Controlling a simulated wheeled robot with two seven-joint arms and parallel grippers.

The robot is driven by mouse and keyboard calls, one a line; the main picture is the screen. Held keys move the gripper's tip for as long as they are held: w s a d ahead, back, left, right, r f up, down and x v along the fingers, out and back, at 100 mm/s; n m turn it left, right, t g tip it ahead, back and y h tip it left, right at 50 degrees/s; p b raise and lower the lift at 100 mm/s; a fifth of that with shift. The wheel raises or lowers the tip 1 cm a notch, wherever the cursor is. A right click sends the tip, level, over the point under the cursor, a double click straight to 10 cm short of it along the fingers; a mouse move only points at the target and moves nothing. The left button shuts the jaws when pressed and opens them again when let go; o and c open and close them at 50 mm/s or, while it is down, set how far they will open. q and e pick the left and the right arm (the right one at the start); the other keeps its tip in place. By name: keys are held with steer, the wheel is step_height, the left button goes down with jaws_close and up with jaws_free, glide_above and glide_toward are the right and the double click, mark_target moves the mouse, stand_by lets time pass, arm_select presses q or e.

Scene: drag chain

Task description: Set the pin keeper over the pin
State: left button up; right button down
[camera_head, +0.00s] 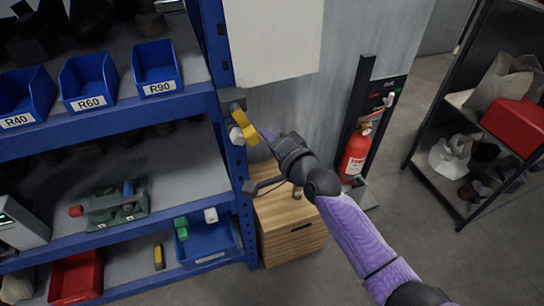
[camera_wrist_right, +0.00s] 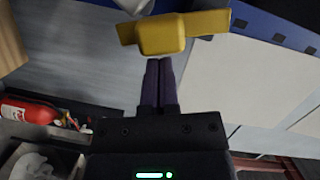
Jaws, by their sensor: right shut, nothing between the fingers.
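A yellow piece (camera_head: 244,126), likely the pin keeper, is at the blue rack post beneath a dark bracket (camera_head: 232,99). In the right wrist view the yellow piece (camera_wrist_right: 165,35) is a bar with a raised middle, just ahead of my fingertips. My right gripper (camera_head: 264,134) is shut and empty, its fingers pointing at the yellow piece; its fingers also show in the wrist view (camera_wrist_right: 160,66). I cannot tell whether they touch it. A pale round-ended part (camera_head: 236,136) shows beside the yellow piece; I cannot tell whether it is the pin. My left gripper is not in view.
A blue shelf rack (camera_head: 110,128) with labelled blue bins (camera_head: 86,80) stands on the left. A wooden cabinet (camera_head: 292,240) is below my right arm. A red fire extinguisher (camera_head: 355,155) stands behind it. A dark shelf unit (camera_head: 435,150) is at the right.

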steer(key=shift+s+a+f+m+t+y+b, duration=0.15)
steer(key=shift+a+f+m+b, duration=0.1)
steer(key=shift+m+b, duration=0.3)
steer(key=shift+w+a+f+m+t+y+b, duration=0.1)
steer(key=shift+a+f+m+b, duration=0.25)
steer(key=shift+m, duration=0.3)
steer(key=shift+s+a+f+m+t+y+b, duration=0.1)
steer(key=shift+a+f+m+y+b, duration=0.1)
steer(key=shift+m+b, duration=0.35)
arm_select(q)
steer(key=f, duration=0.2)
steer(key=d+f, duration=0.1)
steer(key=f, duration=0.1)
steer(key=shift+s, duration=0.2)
arm_select(e)
steer(key=shift+a+m, duration=0.1)
steer(key=shift+m, duration=0.15)
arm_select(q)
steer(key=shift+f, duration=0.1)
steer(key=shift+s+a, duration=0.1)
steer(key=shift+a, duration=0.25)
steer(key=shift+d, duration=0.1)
